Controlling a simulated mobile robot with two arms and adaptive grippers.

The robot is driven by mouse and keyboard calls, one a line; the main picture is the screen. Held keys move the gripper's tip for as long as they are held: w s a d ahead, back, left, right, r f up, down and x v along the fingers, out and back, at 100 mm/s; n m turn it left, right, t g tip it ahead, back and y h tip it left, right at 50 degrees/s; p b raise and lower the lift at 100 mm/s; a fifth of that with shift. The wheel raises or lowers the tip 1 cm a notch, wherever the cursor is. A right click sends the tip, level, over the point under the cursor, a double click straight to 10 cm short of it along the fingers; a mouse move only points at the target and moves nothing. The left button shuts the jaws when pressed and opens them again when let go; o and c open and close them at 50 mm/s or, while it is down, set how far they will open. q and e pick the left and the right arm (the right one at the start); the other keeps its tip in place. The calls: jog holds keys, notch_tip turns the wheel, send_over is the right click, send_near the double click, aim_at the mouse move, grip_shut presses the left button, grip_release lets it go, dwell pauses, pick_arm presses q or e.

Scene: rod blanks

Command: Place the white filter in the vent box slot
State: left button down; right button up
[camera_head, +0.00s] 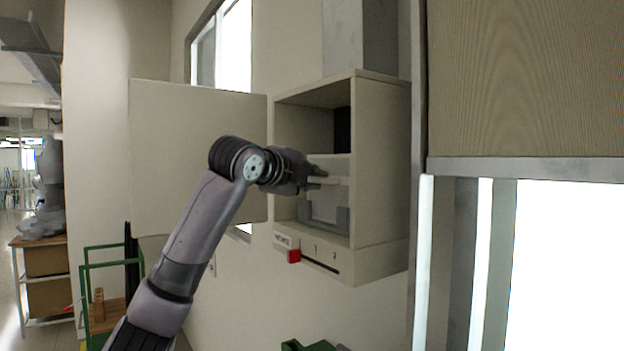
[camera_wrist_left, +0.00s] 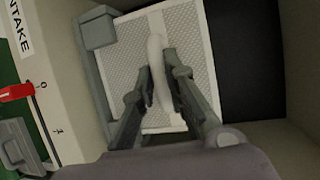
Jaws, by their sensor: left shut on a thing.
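The white filter (camera_head: 326,205) is inside the open vent box (camera_head: 381,160). In the left wrist view it shows as a white meshed panel (camera_wrist_left: 195,55) with a pale bar handle (camera_wrist_left: 156,50) across it. My left gripper (camera_head: 318,181) reaches into the box, and its fingers (camera_wrist_left: 160,88) are shut on the handle. The grey slot bracket (camera_head: 340,226) is at the filter's lower edge; in the left wrist view it runs along the panel's left side (camera_wrist_left: 92,70). I cannot tell how deep the filter sits. My right gripper is not in view.
The box's door (camera_head: 190,140) stands open to the left. A dark opening (camera_wrist_left: 243,60) shows beside the filter. A red lever (camera_head: 294,256) and an intake label (camera_head: 283,240) are on the box's lower front. A green-framed cart (camera_head: 105,265) stands lower left.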

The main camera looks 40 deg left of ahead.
pick_arm(q)
jog(key=shift+d, duration=0.1)
jog(key=c, duration=1.9)
grip_release()
jog(key=shift+o, duration=1.3)
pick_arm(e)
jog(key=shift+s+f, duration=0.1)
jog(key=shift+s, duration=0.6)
pick_arm(q)
jog(key=shift+r, duration=0.1)
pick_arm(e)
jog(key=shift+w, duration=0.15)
